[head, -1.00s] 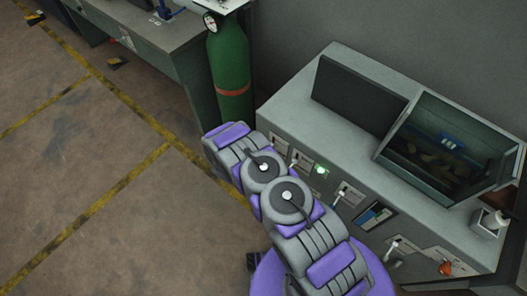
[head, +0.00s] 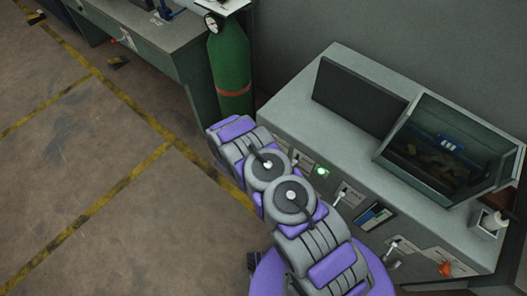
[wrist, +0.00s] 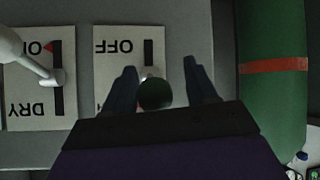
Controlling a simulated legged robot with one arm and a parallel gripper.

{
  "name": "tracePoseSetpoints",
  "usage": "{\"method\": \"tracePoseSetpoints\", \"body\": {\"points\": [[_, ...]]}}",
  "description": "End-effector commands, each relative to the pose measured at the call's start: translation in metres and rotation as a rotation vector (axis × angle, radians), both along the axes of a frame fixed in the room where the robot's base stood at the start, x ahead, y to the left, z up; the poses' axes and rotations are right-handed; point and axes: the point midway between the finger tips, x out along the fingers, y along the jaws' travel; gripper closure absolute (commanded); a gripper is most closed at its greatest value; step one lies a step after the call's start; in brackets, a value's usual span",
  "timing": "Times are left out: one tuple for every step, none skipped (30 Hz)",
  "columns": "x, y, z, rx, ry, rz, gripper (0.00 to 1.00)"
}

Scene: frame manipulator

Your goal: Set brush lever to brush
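In the wrist view, my gripper (wrist: 160,67) is open, with its two dark fingers on either side of a dark round knob (wrist: 156,94). Gaps show between the knob and the fingers. The knob is in front of a white label plate (wrist: 103,62) with a black slot and upside-down OFF; its lower lettering is mostly hidden, so I cannot read whether it says brush. Left of it is a plate reading DRY (wrist: 27,109) with a pale lever (wrist: 45,75). In the head view, my arm covers the gripper and this part of the machine front.
The grey machine (head: 290,100) stands against the wall, with a green light (head: 321,171), more levers (head: 338,196) and a glass-fronted box (head: 450,150) on top. A green gas cylinder (head: 230,65) stands close by my arm. The floor at left (head: 60,150) is clear.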

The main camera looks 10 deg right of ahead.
Motion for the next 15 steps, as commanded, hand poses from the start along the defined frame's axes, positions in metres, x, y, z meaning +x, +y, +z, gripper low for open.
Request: {"method": "tracePoseSetpoints", "body": {"points": [[0.000,-0.001,0.000,0.000,0.001,-0.001,0.42],[-0.001,-0.001,0.000,0.000,0.001,-0.001,0.42],[-0.001,-0.001,0.000,0.000,0.001,-0.001,0.42],[-0.001,-0.001,0.000,0.000,0.001,-0.001,0.42],[-0.001,-0.001,-0.001,0.000,0.002,-0.001,0.42],[-0.001,-0.001,0.000,0.000,0.002,-0.001,0.42],[-0.001,-0.001,0.000,0.000,0.002,-0.001,0.42],[-0.002,-0.001,0.000,0.000,0.002,-0.001,0.42],[-0.003,0.000,0.001,0.000,0.002,0.000,0.42],[-0.004,0.001,0.003,0.000,0.002,0.000,0.42],[-0.006,0.003,0.005,0.000,0.004,0.000,0.42],[-0.009,0.005,0.008,0.000,0.004,0.000,0.42],[-0.011,0.007,0.011,0.000,0.004,0.000,0.42],[-0.015,0.010,0.014,0.000,0.004,0.002,0.42],[-0.019,0.013,0.019,-0.002,0.005,0.001,0.42]]}}
